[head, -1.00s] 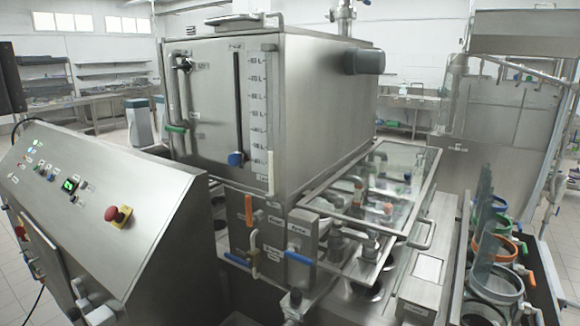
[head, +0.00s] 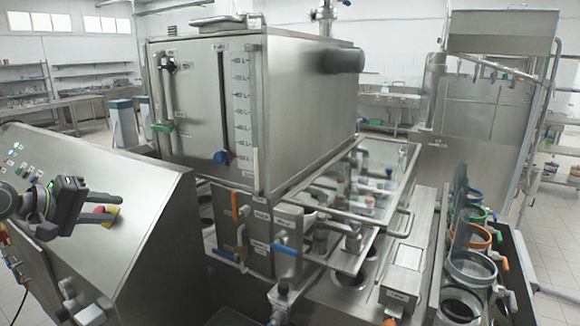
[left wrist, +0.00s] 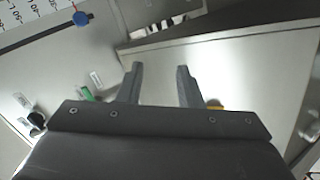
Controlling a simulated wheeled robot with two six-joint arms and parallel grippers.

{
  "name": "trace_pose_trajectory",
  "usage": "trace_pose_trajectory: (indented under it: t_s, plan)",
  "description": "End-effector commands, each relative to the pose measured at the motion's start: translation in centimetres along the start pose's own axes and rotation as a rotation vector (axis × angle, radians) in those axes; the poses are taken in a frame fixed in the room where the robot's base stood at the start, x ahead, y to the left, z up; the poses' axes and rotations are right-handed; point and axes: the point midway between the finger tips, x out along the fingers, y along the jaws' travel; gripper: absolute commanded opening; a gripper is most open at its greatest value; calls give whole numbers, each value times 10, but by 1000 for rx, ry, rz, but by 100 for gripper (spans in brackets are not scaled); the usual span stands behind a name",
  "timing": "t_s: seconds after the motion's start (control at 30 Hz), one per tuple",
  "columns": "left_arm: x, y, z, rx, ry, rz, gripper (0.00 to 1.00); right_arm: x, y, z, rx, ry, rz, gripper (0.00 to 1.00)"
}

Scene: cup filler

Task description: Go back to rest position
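My left gripper (head: 108,207) is at the left of the head view, in front of the sloped control panel (head: 135,240). Its two fingers are apart with nothing between them, and it partly covers the red stop button (head: 106,211). In the left wrist view, the fingers (left wrist: 160,85) are spread and empty before the steel panel face. My right gripper is not in the head view.
The steel filler tank (head: 300,110) with a level scale stands in the middle. A glass-covered section (head: 372,180) and several cups in a rack (head: 470,265) are to the right. The tiled floor shows at the far right.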

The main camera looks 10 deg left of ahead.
Motion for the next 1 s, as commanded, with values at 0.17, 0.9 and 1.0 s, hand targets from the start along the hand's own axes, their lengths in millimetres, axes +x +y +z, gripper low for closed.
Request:
trace_pose_trajectory:
  t_s: [0.17, 0.9, 1.0]
  plan:
    - [56, -102, 87, 198, -124, -163, 33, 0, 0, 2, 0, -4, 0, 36]
    - [4, -310, 391, 806, -346, -685, 33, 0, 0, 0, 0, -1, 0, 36]
    - [-14, -314, 404, 814, -355, -750, 33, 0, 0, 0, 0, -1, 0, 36]
